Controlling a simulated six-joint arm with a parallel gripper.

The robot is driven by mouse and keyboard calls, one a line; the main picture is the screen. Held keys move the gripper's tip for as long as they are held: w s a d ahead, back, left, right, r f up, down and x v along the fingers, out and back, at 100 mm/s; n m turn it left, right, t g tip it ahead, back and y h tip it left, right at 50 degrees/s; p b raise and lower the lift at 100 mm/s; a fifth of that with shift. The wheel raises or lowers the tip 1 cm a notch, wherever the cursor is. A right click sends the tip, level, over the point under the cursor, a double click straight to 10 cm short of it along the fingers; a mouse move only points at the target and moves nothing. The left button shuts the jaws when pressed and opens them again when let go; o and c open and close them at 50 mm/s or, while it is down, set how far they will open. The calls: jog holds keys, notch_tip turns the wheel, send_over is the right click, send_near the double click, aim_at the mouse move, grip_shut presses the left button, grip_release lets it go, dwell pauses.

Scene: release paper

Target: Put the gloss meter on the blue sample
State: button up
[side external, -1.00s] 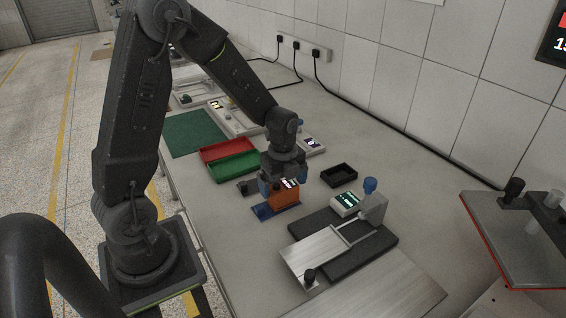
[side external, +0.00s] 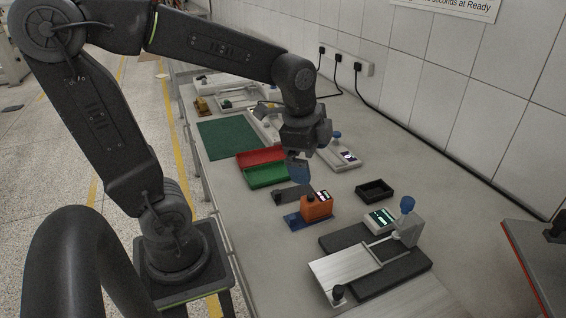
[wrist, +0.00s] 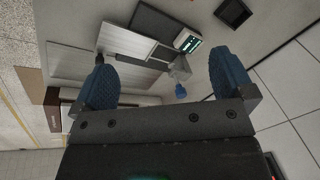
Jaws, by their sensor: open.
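The orange gloss meter (side external: 317,207) with a small lit display stands upright on the blue sample (side external: 294,221). Part of the blue sample shows beyond the meter's left and front sides. My gripper (side external: 299,172) is above and behind the meter, apart from it and tilted. In the wrist view its blue fingers (wrist: 165,85) are spread wide with nothing between them. The gloss meter and the blue sample do not show clearly in the wrist view.
A dark block (side external: 290,194) lies beside the meter. Red (side external: 258,157) and green (side external: 266,176) trays are further back. A black open box (side external: 374,190) and a bench device with a blue knob (side external: 408,205) stand to the right. Bare bench lies between them.

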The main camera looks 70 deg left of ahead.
jog(key=s+d+r+n+t, duration=0.3)
jog(key=s+d+n, duration=0.1)
jog(key=s+n, duration=0.4)
jog(key=shift+s+d+n, duration=0.15)
jog(key=shift+n, duration=0.65)
dwell(0.8)
